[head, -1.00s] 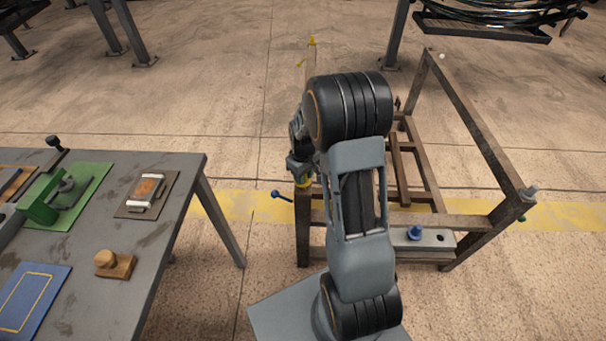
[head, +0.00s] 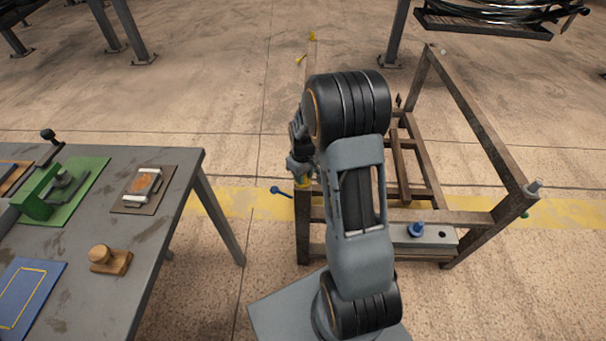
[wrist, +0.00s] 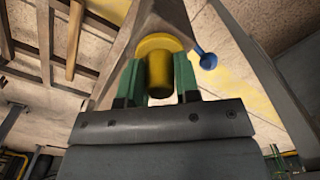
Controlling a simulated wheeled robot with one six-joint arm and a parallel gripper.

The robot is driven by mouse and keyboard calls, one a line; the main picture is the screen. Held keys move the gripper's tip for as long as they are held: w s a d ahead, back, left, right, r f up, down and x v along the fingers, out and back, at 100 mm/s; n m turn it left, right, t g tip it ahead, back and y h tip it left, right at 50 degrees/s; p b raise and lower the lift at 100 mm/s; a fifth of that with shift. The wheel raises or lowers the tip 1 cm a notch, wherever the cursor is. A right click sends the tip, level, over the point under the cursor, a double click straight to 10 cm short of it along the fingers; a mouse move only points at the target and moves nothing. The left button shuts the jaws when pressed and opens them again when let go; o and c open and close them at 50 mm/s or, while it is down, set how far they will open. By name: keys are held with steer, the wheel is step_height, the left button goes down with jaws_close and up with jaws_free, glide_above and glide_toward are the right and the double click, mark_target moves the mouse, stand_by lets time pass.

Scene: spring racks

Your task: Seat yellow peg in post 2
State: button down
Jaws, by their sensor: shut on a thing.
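The yellow peg (wrist: 158,62) is between the green-padded fingers of my gripper (wrist: 158,80) in the wrist view; it has a wide round flange and a narrower body. My gripper is shut on it. In the head view my gripper (head: 302,176) is at the rack's (head: 475,218) near left corner post, mostly hidden behind my arm, with a bit of yellow showing. I cannot tell whether the peg is in the post or just above it. No post number is readable.
A blue-headed pin (head: 276,190) sticks out left of that corner post. A blue knob (head: 416,230) stands on a grey plate on the rack's near side. A grey bolt-like piece (head: 534,187) tops the right post. A workbench (head: 150,240) with fixtures stands at left, with open floor between.

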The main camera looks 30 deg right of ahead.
steer(key=shift+f, duration=0.35)
steer(key=c, duration=0.8)
jaws_free()
steer(key=shift+o, duration=0.2)
steer(key=shift+r, duration=0.1)
step_height(320, 180, up, 14)
steer(key=p, duration=0.1)
steer(key=s+a+r+m+t+p, duration=0.1)
steer(key=s+a+r+p, duration=0.3)
steer(key=s+r, duration=0.3)
steer(key=s+a+r+m+t+p, duration=0.2)
steer(key=s+a+r+p, duration=0.2)
steer(key=s+r, duration=0.3)
steer(key=shift+s+a+r+t, duration=0.2)
steer(key=shift+s+a+t, duration=0.1)
steer(key=shift+s+a, duration=0.65)
